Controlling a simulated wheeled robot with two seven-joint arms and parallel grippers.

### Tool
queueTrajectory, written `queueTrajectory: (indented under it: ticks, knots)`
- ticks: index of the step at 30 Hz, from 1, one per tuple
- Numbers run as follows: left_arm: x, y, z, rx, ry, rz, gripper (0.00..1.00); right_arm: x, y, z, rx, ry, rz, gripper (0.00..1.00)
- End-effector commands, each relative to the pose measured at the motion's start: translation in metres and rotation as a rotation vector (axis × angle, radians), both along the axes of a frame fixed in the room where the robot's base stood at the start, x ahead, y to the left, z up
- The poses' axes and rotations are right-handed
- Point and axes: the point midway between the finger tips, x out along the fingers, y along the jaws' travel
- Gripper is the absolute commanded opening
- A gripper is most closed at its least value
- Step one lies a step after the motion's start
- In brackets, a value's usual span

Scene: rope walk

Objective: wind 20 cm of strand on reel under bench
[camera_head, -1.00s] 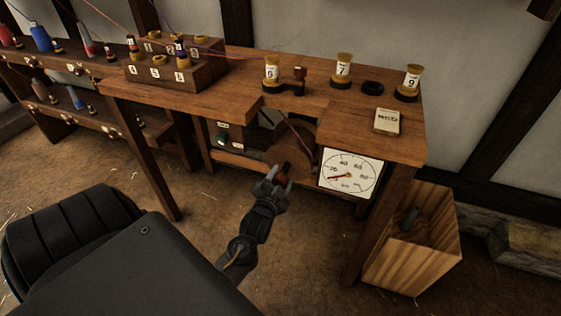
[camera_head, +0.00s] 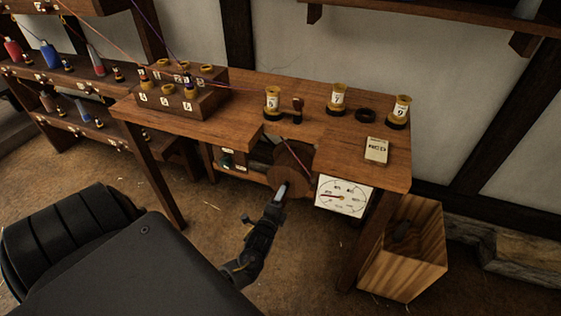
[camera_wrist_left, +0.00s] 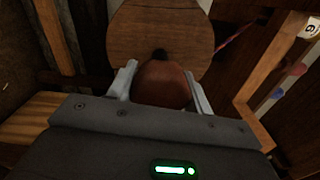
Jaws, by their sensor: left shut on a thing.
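The wooden reel (camera_head: 287,178) sits under the bench (camera_head: 235,116), below the gap in its front edge; its disc also fills the top of the left wrist view (camera_wrist_left: 160,30). A thin pinkish strand (camera_head: 299,159) runs down to the reel. My left gripper (camera_head: 281,190) is at the reel's lower front. In the left wrist view its fingers are shut on a rounded brown crank knob (camera_wrist_left: 163,83), one on each side. The white dial (camera_head: 343,196) hangs right of the reel, its red needle pointing left. My right gripper is not in view.
Numbered bobbins (camera_head: 272,102), a dark ring (camera_head: 366,115) and a small card box (camera_head: 377,149) stand on the bench. A numbered bobbin rack (camera_head: 180,98) is at its left. A wooden bin (camera_head: 405,255) stands right of the bench. The floor in front is clear.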

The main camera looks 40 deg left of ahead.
Motion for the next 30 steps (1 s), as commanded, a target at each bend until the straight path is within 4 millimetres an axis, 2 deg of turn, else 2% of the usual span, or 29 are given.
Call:
queueTrajectory:
  ticks: [1, 5, 9, 21, 30]
  knots:
    - [0.001, 0.000, 0.005, 0.043, 0.015, -0.001, 0.28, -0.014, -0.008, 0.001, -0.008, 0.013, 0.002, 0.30]
    - [0.000, 0.000, 0.004, 0.160, 0.056, -0.001, 0.28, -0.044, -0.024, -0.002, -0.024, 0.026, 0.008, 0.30]
    - [0.001, -0.001, 0.003, 0.286, 0.100, -0.003, 0.27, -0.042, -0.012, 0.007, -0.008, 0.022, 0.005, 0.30]
    - [0.001, 0.000, 0.002, 0.634, 0.222, -0.001, 0.28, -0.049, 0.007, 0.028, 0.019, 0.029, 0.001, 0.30]
    - [0.000, 0.000, 0.001, 0.831, 0.289, -0.002, 0.28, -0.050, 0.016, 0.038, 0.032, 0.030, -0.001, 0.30]
